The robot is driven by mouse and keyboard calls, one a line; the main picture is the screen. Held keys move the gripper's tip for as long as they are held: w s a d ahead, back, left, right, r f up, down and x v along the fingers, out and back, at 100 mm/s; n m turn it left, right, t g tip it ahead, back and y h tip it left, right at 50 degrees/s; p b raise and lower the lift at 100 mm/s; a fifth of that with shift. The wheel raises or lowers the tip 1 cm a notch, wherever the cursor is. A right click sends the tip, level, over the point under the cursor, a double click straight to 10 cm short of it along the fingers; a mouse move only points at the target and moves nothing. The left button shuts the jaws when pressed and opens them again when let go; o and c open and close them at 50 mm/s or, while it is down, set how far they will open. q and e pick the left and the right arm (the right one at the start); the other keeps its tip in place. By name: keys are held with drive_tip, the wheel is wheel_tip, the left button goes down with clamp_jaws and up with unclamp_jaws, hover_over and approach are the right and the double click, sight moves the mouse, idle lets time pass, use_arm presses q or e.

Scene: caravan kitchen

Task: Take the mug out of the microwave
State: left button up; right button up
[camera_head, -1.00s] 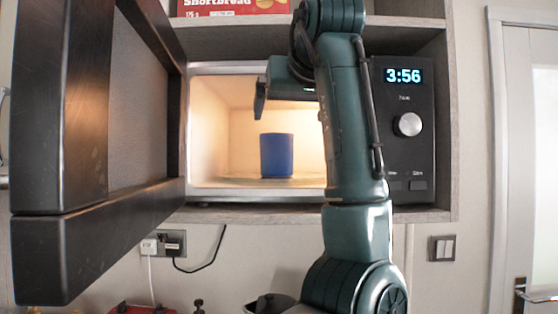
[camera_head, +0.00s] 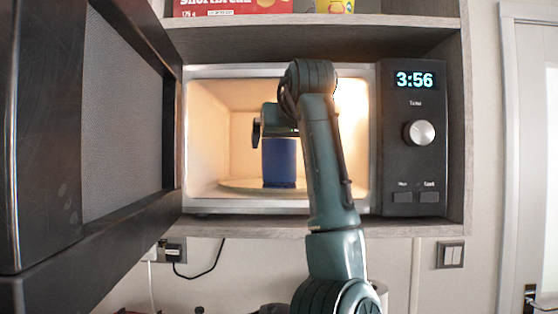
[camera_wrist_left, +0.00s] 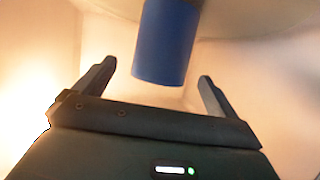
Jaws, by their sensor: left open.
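The blue mug (camera_head: 279,163) stands upright on the turntable inside the lit, open microwave (camera_head: 225,205). My left gripper (camera_head: 270,130) is inside the microwave at the top of the mug, and my arm hides part of the cavity to the right. In the left wrist view, the mug (camera_wrist_left: 167,42) appears upside down, with one end between the two spread fingertips of my left gripper (camera_wrist_left: 156,72). Gaps show on both sides of the mug, so the gripper is open. No handle shows. My right gripper is not in view.
The microwave door (camera_head: 125,120) is swung open on the left. The glass turntable (camera_head: 235,186) lies under the mug. The control panel (camera_head: 415,165) is on the right. A red shortbread box (camera_head: 230,6) stands on the shelf above. Free room remains left of the mug.

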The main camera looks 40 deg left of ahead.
use_arm(q)
drive_tip(key=x, duration=0.3)
drive_tip(key=shift+w+a+p, duration=0.2)
drive_tip(key=shift+a+p, duration=0.15)
drive_tip(key=shift+p, duration=0.05)
drive_tip(key=c, duration=1.4)
